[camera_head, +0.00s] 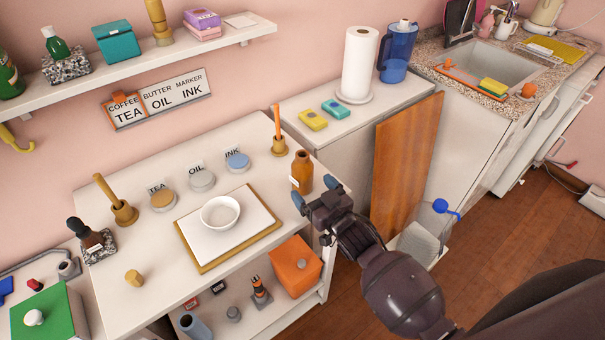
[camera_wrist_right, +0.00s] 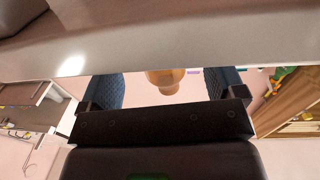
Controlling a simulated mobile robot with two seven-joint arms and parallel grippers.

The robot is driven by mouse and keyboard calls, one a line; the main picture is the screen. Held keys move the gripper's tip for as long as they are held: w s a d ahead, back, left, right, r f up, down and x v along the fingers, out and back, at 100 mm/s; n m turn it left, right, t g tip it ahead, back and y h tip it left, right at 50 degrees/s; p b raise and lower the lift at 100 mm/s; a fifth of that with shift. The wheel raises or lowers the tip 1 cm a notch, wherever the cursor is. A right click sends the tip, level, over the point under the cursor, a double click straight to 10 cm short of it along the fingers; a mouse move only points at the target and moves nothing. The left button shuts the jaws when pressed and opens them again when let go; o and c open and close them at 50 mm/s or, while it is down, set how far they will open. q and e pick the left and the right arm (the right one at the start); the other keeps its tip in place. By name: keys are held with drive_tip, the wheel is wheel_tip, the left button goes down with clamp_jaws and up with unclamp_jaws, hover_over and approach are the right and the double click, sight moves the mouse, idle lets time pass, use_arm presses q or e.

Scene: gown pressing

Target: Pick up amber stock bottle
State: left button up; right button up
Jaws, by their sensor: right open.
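The amber stock bottle (camera_head: 302,173), brown with a narrow neck and a pale label, stands upright at the right end of the white worktop (camera_head: 150,264). My right gripper (camera_head: 313,190) is open with its two blue fingertips just in front of the bottle, on the near right side. In the right wrist view an amber round shape (camera_wrist_right: 165,82), apparently the bottle, shows between the two open fingers (camera_wrist_right: 164,88), with gaps on both sides. I cannot tell how deep it lies between them. My left gripper is not in view.
An orange box (camera_head: 294,266) sits on the shelf below. A wooden panel (camera_head: 402,160) stands to the right.

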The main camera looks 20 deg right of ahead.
sight(308, 184)
drive_tip(key=shift+x, duration=2.55)
drive_tip(key=shift+f, duration=0.1)
drive_tip(key=shift+c, duration=0.4)
drive_tip(key=c, duration=1)
drive_tip(key=shift+c, duration=0.2)
drive_tip(key=v, duration=1.8)
